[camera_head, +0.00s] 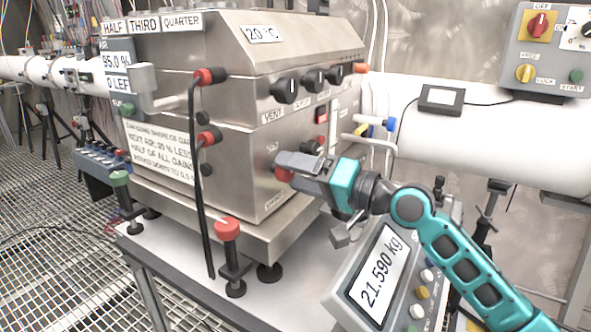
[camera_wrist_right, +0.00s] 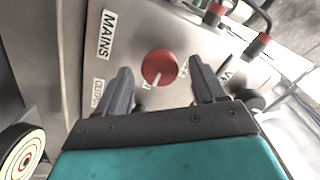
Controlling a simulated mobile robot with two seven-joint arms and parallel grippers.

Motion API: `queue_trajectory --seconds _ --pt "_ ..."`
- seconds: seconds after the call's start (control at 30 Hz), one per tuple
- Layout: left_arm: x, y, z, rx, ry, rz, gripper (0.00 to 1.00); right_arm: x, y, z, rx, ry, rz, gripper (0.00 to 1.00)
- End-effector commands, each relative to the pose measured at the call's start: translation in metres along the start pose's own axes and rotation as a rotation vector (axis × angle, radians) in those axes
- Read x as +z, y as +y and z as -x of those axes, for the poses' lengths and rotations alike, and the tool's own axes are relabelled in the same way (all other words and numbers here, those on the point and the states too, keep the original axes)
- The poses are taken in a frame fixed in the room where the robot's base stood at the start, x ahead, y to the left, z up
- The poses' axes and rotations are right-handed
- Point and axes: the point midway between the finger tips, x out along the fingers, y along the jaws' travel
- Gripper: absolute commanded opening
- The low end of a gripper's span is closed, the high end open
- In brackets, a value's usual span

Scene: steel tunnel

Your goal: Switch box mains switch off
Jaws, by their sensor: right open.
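A red round knob (camera_wrist_right: 159,67) sits on a steel panel beside a MAINS label (camera_wrist_right: 107,35) in the right wrist view. In the head view the red knob (camera_head: 283,174) shows low on the front of the steel box (camera_head: 240,185), partly hidden by my right gripper (camera_head: 297,163). My right gripper (camera_wrist_right: 161,88) is open, with one finger on each side of the knob in the wrist picture. Gaps show between the knob and both fingers; contact cannot be seen. The knob's pointer setting is hard to read. My left gripper is not in view.
Black knobs (camera_head: 314,81) line the box's upper front. A scale display (camera_head: 377,272) reading 21.590 kg stands below my right arm. A red-topped clamp (camera_head: 228,230) stands at the table's front. A grey wall panel (camera_head: 548,50) with a red switch is at the upper right.

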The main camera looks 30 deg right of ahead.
Motion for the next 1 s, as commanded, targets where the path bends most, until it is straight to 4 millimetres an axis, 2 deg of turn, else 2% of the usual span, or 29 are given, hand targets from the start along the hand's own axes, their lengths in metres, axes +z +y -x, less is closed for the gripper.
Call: queue_trajectory --seconds 0.13,0.4,1.0 --pt "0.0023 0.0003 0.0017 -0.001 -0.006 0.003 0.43 0.0 -0.0004 -0.0067 0.0 -0.001 0.001 0.69" --pt "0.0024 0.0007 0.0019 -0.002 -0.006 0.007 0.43 0.0002 -0.0001 -0.0075 0.001 -0.001 0.001 0.69" --pt "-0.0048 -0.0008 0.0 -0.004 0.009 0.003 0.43 0.0002 0.0 -0.0072 0.001 -0.001 0.002 0.13"
